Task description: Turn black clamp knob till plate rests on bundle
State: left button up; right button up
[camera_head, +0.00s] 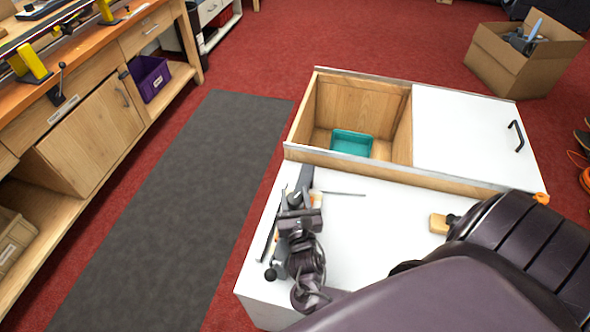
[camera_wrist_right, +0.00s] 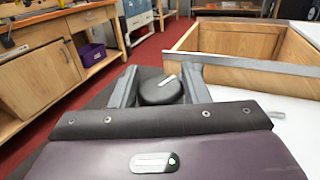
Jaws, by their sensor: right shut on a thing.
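The black clamp knob (camera_wrist_right: 160,90) is a round dark disc with a white mark on top, between the two fingers of my right gripper (camera_wrist_right: 160,84) in the wrist view. In the head view my right gripper (camera_head: 298,208) is over the clamp at the left end of the white bench top, shut on the knob (camera_head: 295,199). My gripper and wrist cover much of the clamp. I cannot make out the plate or the bundle clearly, nor whether they touch. My left gripper is not in view.
The white bench top (camera_head: 375,240) is mostly clear. A thin rod (camera_head: 343,193) and a wooden-headed tool (camera_head: 438,223) lie on it. Behind is an open wooden compartment (camera_head: 361,98) with a teal tray (camera_head: 351,142), beside a white sliding lid (camera_head: 460,130).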

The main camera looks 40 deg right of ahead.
jog(key=shift+w+r+m+g+h, duration=0.1)
jog(key=shift+r+m+g+h, duration=0.15)
jog(key=shift+h, duration=0.3)
jog(key=shift+w+r+m+g+h, duration=0.15)
jog(key=shift+m+g+h, duration=0.15)
jog(key=shift+h, duration=0.25)
jog(key=shift+s+m+p, duration=0.1)
jog(key=shift+m+p, duration=0.15)
jog(key=shift+p, duration=0.1)
jog(key=o, duration=0.7)
jog(key=shift+c, duration=0.2)
jog(key=shift+o, duration=1.3)
jog(key=shift+s+f, duration=0.1)
jog(key=shift+o, duration=0.2)
jog(key=shift+f, duration=0.1)
